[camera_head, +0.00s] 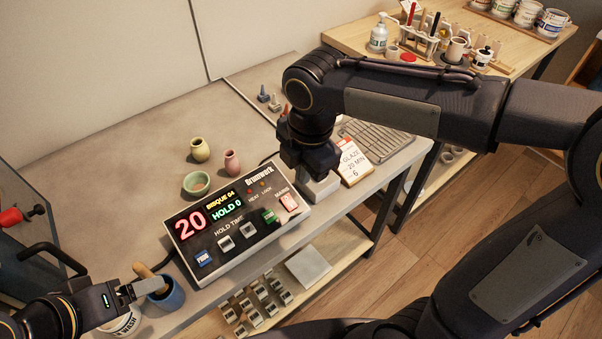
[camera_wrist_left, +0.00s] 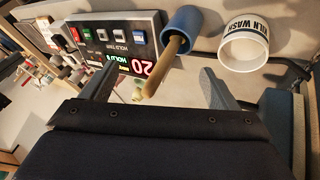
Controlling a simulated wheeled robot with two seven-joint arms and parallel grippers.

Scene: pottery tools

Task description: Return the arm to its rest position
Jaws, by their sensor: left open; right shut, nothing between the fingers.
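My right arm (camera_head: 400,105) reaches in from the right, over the bench. Its gripper (camera_head: 320,190) points down, shut and empty, close to the right end of the control box (camera_head: 215,262). I cannot tell whether it touches the box. The box shows a red 20, HOLD 0 and BISQUE 04, with a lit red MAINS switch (camera_head: 289,202) near the gripper. My left gripper (camera_head: 136,290) is low at the left, open, beside a blue cup (camera_head: 172,297) with a wooden handle (camera_head: 146,272) in it. The left wrist view shows both spread fingers (camera_wrist_left: 155,88) with nothing held.
Small green, pink and yellow pots (camera_head: 200,150) stand behind the box. A glaze card (camera_head: 353,162) stands right of the right gripper. A KILN WASH tub (camera_wrist_left: 244,48) is beside the blue cup. A back table (camera_head: 345,38) holds bottles and tools. Open floor (camera_head: 420,245) lies at the right.

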